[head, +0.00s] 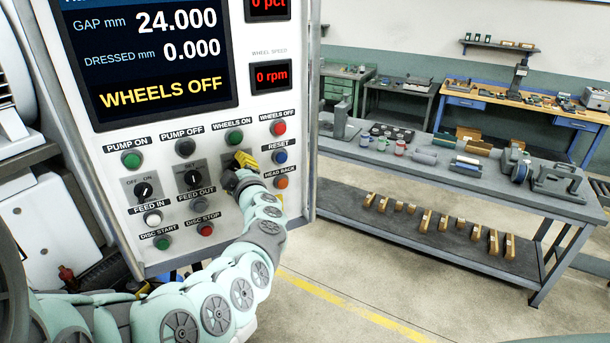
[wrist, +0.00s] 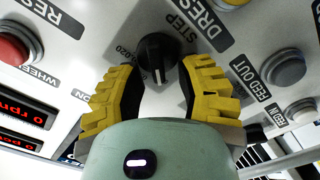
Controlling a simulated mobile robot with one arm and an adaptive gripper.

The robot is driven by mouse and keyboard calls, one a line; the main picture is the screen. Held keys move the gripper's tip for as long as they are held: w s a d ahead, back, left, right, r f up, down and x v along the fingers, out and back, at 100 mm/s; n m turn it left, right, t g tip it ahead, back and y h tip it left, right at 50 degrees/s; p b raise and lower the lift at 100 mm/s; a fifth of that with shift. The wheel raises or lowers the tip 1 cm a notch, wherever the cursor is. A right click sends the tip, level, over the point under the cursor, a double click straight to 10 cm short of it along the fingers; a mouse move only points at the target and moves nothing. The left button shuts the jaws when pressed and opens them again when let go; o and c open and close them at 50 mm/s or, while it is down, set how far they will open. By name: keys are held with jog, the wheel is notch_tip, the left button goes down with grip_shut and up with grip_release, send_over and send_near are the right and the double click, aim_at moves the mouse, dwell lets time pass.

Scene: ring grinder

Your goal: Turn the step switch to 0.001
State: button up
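The step switch (wrist: 157,52) is a black round knob in the wrist view, with a pale pointer line toward the lower edge of the picture. The word STEP is printed beside it, and a 0.020 marking shows at its left. My gripper (wrist: 160,68) has its two yellow fingers apart, one on each side of the knob. Narrow gaps seem to show between fingers and knob; contact is not clear. The 0.001 marking is not visible. In the head view my gripper (head: 240,162) is at the panel and hides the step switch.
Close around are the feed out button (head: 196,204), reset button (head: 280,157), head back button (head: 281,181) and the set knob (head: 193,178). The display (head: 150,55) reads gap 24.000, dressed 0.000, WHEELS OFF. A grey workbench (head: 440,180) stands to the right, with open floor before it.

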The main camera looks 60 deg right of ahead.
jog(key=shift+o, duration=0.2)
jog(key=shift+s+a, duration=0.15)
jog(key=shift+s, duration=0.35)
jog(key=v, duration=1.1)
jog(key=shift+a, duration=0.1)
